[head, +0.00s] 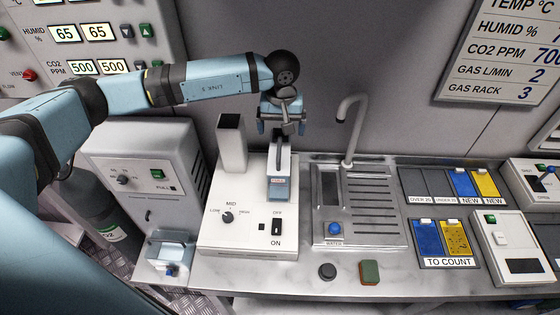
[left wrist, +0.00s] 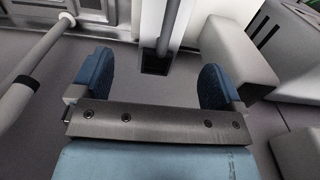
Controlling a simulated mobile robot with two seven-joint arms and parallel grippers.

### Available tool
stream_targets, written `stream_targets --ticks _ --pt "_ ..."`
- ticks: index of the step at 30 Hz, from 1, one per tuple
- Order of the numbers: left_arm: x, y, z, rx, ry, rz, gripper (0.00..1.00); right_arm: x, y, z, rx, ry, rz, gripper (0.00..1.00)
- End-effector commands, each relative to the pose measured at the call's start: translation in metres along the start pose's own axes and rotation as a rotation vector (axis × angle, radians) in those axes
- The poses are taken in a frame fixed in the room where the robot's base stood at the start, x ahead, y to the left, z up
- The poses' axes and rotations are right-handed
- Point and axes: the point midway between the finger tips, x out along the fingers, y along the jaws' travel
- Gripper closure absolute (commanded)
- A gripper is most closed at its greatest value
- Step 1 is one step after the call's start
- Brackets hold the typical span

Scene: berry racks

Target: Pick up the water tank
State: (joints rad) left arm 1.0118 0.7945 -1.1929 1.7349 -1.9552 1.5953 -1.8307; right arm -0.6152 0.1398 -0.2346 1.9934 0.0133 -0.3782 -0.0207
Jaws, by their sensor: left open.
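What looks like the water tank (head: 279,188) is a narrow upright block with a bluish front and a small red-and-white label, set in the top of a white machine (head: 240,240). A dark upright handle rises from its top. My left gripper (head: 282,128) hangs above it, pointing down, with the handle below or between the fingers. In the left wrist view, my left gripper (left wrist: 155,82) has its blue pads wide apart. A dark square-ended bar (left wrist: 155,62) shows between them, touching neither pad. My right gripper is not in view.
A metal sink (head: 360,205) with a curved tap (head: 350,130) and a blue WATER button (head: 335,229) stands close on the right. A white block (head: 231,145) rises left of the tank.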

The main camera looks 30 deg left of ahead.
Motion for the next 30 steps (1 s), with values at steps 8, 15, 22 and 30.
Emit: stream_targets --ticks 8,15,22,30 --pt "0.030 0.000 0.001 -0.001 -0.002 0.001 0.06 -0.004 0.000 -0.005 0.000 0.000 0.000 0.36" --pt "0.058 -0.004 0.003 -0.001 -0.005 0.000 0.06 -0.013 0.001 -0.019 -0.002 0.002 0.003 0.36" --pt "0.081 -0.004 0.002 -0.001 -0.002 0.002 0.06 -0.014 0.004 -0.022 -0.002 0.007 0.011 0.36" --pt "0.082 -0.004 0.002 -0.001 -0.001 0.003 0.20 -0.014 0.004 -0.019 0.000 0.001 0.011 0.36"
